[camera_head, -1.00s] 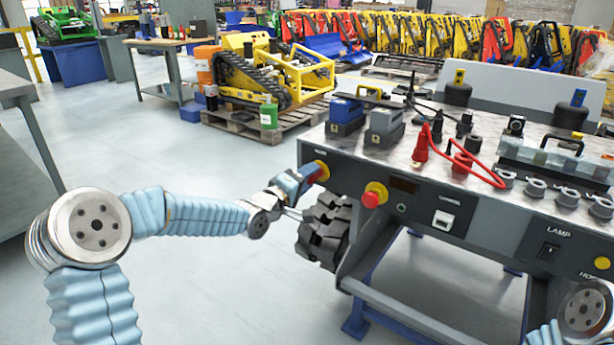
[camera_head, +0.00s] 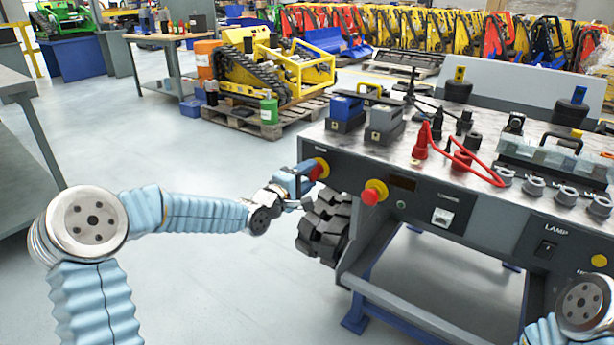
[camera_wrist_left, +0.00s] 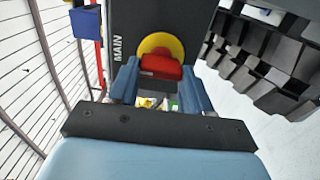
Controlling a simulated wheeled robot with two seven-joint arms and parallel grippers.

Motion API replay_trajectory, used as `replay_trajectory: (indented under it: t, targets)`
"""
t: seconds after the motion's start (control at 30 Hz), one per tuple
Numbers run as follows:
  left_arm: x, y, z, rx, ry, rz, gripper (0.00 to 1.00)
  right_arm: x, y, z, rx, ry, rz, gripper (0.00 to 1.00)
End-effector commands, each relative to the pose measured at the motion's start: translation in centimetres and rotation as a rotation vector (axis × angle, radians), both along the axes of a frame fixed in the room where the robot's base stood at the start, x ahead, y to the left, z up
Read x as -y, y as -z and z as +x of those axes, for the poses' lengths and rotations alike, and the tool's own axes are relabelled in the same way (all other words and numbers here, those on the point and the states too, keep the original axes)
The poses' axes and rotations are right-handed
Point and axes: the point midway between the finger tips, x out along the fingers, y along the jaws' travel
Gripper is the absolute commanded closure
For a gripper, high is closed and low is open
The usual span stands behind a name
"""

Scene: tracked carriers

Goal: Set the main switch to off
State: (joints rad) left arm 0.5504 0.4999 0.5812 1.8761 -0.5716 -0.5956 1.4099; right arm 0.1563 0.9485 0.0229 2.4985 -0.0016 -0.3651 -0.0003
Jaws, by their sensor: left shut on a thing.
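The main switch is a red handle on a round yellow plate (camera_head: 322,167), at the left end of the console's front panel. In the left wrist view the red handle (camera_wrist_left: 160,66) lies crosswise between my fingers, in front of the yellow plate. The word MAIN runs up the dark panel beside it. My left gripper (camera_head: 308,180) is shut on this handle, and it also shows in the left wrist view (camera_wrist_left: 160,80) with a blue finger on each side. Part of the handle is hidden by the fingers. My right gripper is out of view; only part of that arm shows at lower right.
A red button on a yellow base (camera_head: 373,192) sticks out right of the switch. A black ribbed tyre or track piece (camera_head: 325,230) sits just below my left gripper. Red cables (camera_head: 440,150) lie on the console top. The floor to the left is clear.

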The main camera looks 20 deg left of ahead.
Motion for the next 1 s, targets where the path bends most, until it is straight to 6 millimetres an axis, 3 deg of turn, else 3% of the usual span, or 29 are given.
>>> replay_trajectory:
  t: [0.07, 0.1, 0.27, 0.53, 0.67, 1.0]
  targets:
    - [-0.1, 0.1, 0.0, -0.002, -0.001, 0.001, 0.82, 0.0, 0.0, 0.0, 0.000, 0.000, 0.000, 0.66]
    - [-0.1, 0.1, 0.0, -0.002, -0.001, 0.001, 0.48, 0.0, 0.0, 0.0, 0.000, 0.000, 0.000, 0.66]
    - [0.0, 0.1, 0.0, -0.002, -0.001, 0.002, 0.26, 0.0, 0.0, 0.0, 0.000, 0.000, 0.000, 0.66]
    - [-0.1, 0.0, -0.1, -0.001, -0.001, 0.001, 0.26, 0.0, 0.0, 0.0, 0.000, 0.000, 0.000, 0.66]
    - [-0.5, 0.1, -1.1, -0.001, -0.002, 0.001, 0.26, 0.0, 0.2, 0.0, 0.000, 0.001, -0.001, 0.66]
    - [-3.2, 0.0, -8.5, -0.001, -0.004, 0.006, 0.26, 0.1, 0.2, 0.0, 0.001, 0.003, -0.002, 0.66]
